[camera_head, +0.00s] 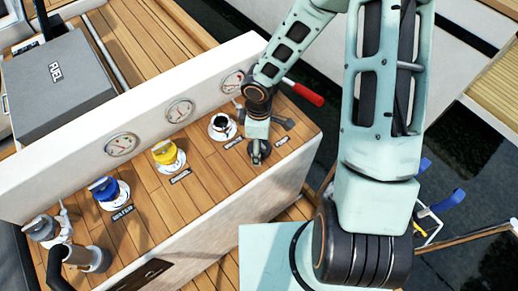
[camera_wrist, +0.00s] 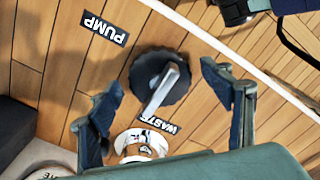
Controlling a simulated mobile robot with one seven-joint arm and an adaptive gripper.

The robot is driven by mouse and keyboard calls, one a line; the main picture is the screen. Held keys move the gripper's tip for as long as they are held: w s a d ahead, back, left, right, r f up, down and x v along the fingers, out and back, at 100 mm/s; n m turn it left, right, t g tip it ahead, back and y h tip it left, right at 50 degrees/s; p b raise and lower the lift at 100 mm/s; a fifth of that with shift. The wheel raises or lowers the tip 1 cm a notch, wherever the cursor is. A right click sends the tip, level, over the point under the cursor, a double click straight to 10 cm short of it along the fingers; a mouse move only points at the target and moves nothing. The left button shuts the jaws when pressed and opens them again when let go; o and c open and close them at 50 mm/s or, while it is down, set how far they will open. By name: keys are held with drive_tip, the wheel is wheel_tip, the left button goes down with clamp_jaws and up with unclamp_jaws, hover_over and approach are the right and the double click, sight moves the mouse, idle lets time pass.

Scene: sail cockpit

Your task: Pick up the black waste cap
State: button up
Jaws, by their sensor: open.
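The black waste cap (camera_wrist: 153,72) is a dark round knob with a grey bar handle across its top. It rests on the wooden console between the PUMP label (camera_wrist: 104,29) and the WASTE label (camera_wrist: 160,124). In the head view the cap (camera_head: 261,154) shows partly below my gripper. The white waste fitting (camera_wrist: 140,146) is uncapped beside it; its dark opening shows in the head view (camera_head: 221,124). My gripper (camera_wrist: 162,88) is open and empty, pointing down, with its fingers on either side of the cap and apart from it.
A yellow cap (camera_head: 165,152) and a blue cap (camera_head: 105,189) stand along the console to the left. A white wall with round gauges (camera_head: 180,110) rises behind. A red handle (camera_head: 305,93) sticks out at the console's right end. A grey FUEL box (camera_head: 60,80) lies beyond.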

drive_tip(key=shift+f, duration=0.25)
drive_tip(key=shift+r, duration=0.1)
drive_tip(key=c, duration=1.4)
drive_tip(key=shift+r, duration=0.15)
